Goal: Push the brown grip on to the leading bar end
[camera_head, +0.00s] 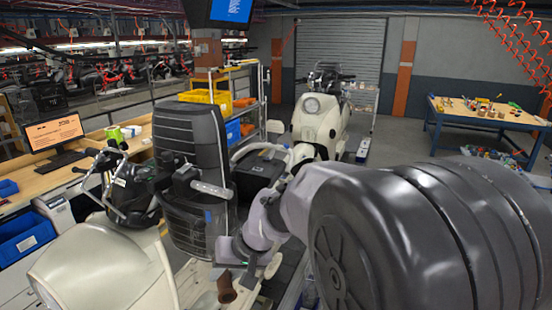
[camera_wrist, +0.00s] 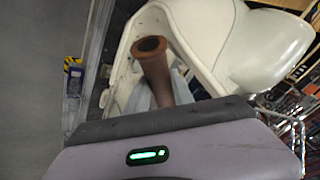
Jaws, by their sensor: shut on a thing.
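The brown grip (camera_head: 227,289) is a hollow tube with a flared, open end, low in the middle of the head view. In the wrist view the grip (camera_wrist: 155,72) sticks out past my gripper body, its open end facing the camera. My gripper (camera_head: 240,277) is shut on the grip; its fingers show only partly, grey beside the tube. The near cream scooter (camera_head: 100,275) stands at lower left with dark handlebars (camera_head: 107,160), left of and apart from the grip. I cannot tell which bar end is the leading one.
Another cream scooter (camera_head: 318,120) stands farther back. A tall black column (camera_head: 190,135) rises between the near scooter and my arm. A workbench with a monitor (camera_head: 55,130) is at left. A blue-legged table (camera_head: 480,115) with small parts is at right. Open floor lies in front of the shutter.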

